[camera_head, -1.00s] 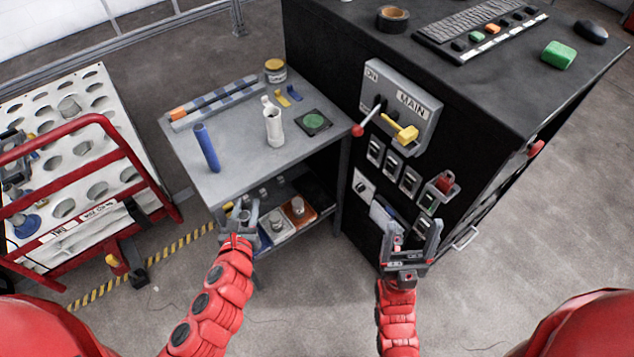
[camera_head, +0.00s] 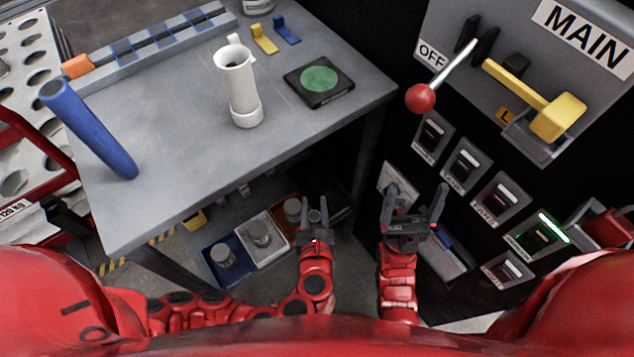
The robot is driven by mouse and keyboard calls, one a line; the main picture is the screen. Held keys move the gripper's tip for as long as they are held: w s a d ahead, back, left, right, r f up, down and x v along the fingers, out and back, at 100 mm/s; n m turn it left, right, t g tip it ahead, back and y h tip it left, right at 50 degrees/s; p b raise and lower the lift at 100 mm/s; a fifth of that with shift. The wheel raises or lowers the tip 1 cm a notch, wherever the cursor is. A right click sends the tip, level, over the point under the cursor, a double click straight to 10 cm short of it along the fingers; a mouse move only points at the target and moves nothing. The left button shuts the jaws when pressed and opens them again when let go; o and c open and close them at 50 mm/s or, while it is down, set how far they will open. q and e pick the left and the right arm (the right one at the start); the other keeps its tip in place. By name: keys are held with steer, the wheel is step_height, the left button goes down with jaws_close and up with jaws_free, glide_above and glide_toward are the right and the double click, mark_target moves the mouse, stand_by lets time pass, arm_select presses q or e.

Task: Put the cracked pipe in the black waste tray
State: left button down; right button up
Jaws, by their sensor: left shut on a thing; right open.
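My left gripper (camera_head: 315,212) is low in front of the table's lower shelf, beside the orange tray (camera_head: 275,195). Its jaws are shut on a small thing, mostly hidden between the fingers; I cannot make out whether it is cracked. A dark tray (camera_head: 325,186) lies on the shelf right of the orange one, in shadow and partly hidden behind my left gripper. My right gripper (camera_head: 415,212) is open and empty, in front of the black cabinet. I cannot pick out a crack on any pipe in view.
The grey table (camera_head: 190,170) holds a blue tube (camera_head: 90,130), a white tube-like holder (camera_head: 238,85) and a black pad with a green disc (camera_head: 319,80). Blue (camera_head: 211,277) and white trays (camera_head: 280,243) hold grey cylinders below. The cabinet's MAIN lever (camera_head: 421,98) juts out.

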arm_select(q)
steer(key=d+b+x, duration=0.2)
steer(key=b+x, duration=0.1)
steer(key=x, duration=1.3)
steer(key=shift+w+d+f, duration=0.25)
steer(key=shift+d, duration=0.15)
steer(key=shift+f, duration=0.15)
steer(key=c, duration=0.5)
jaws_free()
